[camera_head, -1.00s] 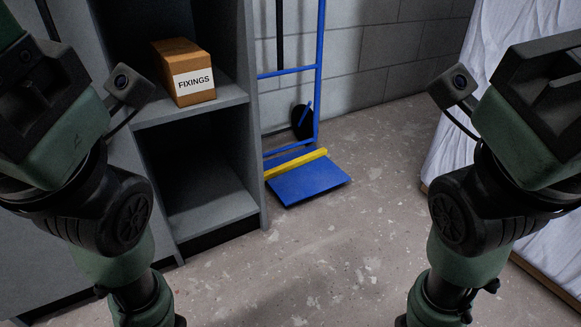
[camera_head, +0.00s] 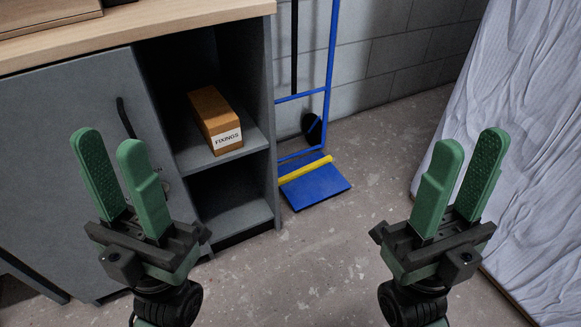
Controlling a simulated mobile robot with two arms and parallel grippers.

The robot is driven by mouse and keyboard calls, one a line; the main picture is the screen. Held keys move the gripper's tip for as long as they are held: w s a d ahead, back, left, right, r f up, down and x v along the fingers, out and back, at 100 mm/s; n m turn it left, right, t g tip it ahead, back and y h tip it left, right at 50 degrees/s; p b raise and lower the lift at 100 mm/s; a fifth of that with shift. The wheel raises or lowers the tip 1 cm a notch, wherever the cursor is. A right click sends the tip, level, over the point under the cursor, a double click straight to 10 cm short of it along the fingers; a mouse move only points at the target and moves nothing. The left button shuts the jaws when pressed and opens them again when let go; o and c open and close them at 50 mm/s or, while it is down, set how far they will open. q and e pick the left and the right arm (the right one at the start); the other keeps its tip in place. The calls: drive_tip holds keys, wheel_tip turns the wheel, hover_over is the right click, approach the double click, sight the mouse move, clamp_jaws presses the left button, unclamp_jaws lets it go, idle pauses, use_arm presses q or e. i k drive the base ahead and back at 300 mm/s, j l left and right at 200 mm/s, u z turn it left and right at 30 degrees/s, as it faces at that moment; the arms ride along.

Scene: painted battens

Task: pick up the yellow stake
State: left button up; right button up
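The yellow stake (camera_head: 306,169) is a short, straight yellow bar. It lies across the blue toe plate (camera_head: 318,188) of a blue hand truck, low near the floor at the back wall. Both of my grippers are nearer to me than the stake and far from it. My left gripper (camera_head: 109,144) has its green fingers apart with nothing between them, in front of the grey cabinet. My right gripper (camera_head: 470,150) is also open and empty, in front of the white covered panel. The stake's left end is close to the cabinet's side.
A grey cabinet with a wooden top (camera_head: 160,28) stands at the left. A FIXINGS box (camera_head: 211,115) sits on its open shelf. A white wrapped panel (camera_head: 505,110) leans at the right. The concrete floor (camera_head: 310,260) between the grippers is clear.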

sight(310, 167)
drive_tip(key=i+l+u, duration=0.15)
drive_tip(key=u, duration=0.35)
drive_tip(key=i+l+u, duration=0.1)
drive_tip(key=u, duration=0.35)
drive_tip(key=i+l+u, duration=0.1)
drive_tip(key=l+u, duration=0.15)
drive_tip(key=u, duration=0.25)
drive_tip(key=i+l+u, duration=0.1)
drive_tip(key=l+u, duration=0.15)
drive_tip(key=l, duration=0.85)
drive_tip(key=l+u, duration=0.25)
drive_tip(key=l, duration=0.85)
drive_tip(key=i, duration=0.05)
